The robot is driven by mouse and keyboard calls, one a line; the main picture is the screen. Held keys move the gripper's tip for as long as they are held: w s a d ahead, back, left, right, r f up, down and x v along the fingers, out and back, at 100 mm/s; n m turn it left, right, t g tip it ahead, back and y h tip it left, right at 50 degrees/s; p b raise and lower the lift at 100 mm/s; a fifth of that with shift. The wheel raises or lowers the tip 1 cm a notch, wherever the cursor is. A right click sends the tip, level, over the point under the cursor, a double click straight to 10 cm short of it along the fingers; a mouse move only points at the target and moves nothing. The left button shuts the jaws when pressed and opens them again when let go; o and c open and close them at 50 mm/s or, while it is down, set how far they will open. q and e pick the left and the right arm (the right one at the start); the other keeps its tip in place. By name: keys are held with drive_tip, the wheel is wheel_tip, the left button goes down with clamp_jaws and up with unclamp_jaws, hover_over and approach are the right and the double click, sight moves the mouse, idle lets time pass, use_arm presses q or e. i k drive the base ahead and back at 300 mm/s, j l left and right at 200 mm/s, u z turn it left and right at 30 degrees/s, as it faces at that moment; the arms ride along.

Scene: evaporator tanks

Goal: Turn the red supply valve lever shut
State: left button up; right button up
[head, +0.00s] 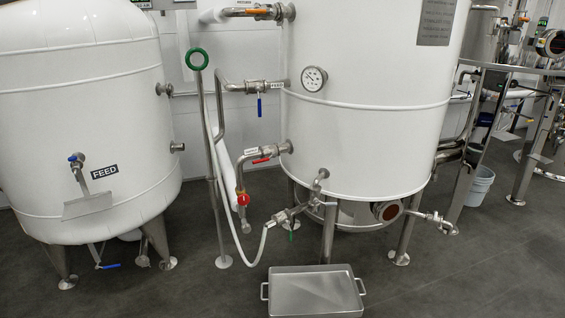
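A red lever (262,160) sits on a valve in the horizontal pipe at the lower left of the large white tank (365,100). The lever lies roughly along the pipe, just below a small white label (251,151) too small to read. A red round fitting or handle (243,199) shows lower down, on the vertical pipe run below that valve. I cannot tell from the picture which of the two is named supply. Neither of my grippers is in view.
A white FEED tank (85,120) stands at the left. A post with a green ring (197,59), a blue lever (259,105) and a white hose (262,245) are near the red lever. A metal tray (312,290) lies on the floor in front.

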sight(274, 154)
drive_tip(key=i+j+z, duration=0.25)
drive_tip(key=z, duration=0.2)
drive_tip(key=i+j+z, duration=0.2)
drive_tip(key=j+z, duration=0.2)
drive_tip(key=i+j+z, duration=0.15)
drive_tip(key=j+z, duration=0.3)
drive_tip(key=i+j+z, duration=0.1)
drive_tip(key=j, duration=0.65)
drive_tip(key=i+j+z, duration=0.15)
drive_tip(key=j, duration=0.65)
drive_tip(key=j+z, duration=0.1)
drive_tip(key=j, duration=0.7)
drive_tip(key=i, duration=0.05)
